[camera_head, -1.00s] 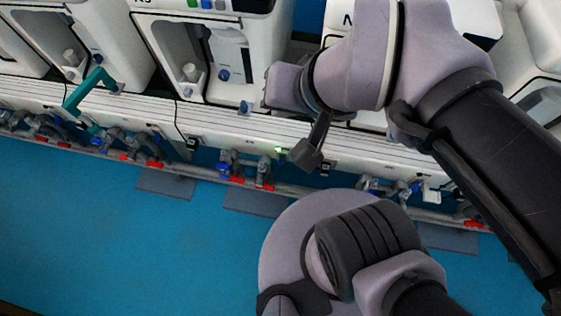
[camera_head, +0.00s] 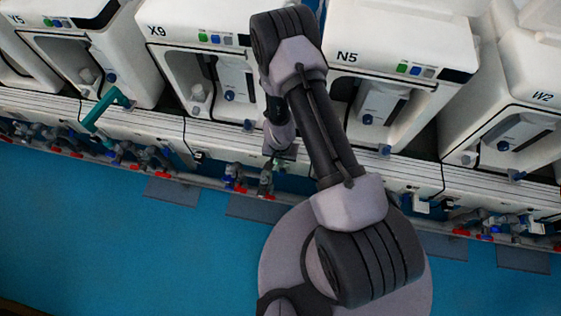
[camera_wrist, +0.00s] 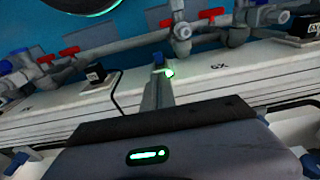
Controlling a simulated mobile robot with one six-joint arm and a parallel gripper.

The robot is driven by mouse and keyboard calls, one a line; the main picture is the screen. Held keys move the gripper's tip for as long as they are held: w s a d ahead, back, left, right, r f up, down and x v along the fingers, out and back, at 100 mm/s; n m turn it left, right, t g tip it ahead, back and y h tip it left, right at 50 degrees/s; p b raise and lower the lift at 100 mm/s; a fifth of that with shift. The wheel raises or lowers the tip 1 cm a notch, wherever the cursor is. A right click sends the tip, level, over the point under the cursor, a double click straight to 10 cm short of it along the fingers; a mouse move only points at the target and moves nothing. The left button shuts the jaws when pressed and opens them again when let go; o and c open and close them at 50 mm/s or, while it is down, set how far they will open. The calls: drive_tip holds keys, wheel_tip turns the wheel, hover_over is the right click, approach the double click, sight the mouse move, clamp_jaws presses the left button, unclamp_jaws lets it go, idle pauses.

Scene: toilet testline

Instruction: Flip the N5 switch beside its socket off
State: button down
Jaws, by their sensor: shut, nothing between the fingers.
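The N5 machine (camera_head: 347,56) stands right of my arm in the head view. My gripper (camera_wrist: 158,88) is shut and empty; its narrow fingers reach toward the white rail front in the wrist view. A small green-lit spot, apparently the switch (camera_wrist: 169,73), shows just right of the fingertips. Whether they touch it I cannot tell, and the fingers hide part of it. A black socket (camera_wrist: 97,73) with a cord sits left of it on the rail. In the head view my arm hides the switch and this part of the rail.
A grey pipe (camera_wrist: 120,45) with red-handled and blue valves runs along the rail, close to the fingertips. Another black socket (camera_wrist: 302,27) is at the right. The X9 machine (camera_head: 190,40) stands left of my arm. The blue floor (camera_head: 90,220) in front is clear.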

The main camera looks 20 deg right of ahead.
sight(282, 173)
drive_tip(key=shift+s+f, duration=0.2)
drive_tip(key=shift+f, duration=0.05)
drive_tip(key=f+b, duration=0.1)
drive_tip(key=f, duration=0.2)
drive_tip(key=f+b, duration=0.2)
drive_tip(key=f, duration=0.1)
drive_tip(key=f+b, duration=0.1)
drive_tip(key=f, duration=0.3)
drive_tip(key=shift+w+d+b, duration=0.2)
drive_tip(key=shift+w+b, duration=0.15)
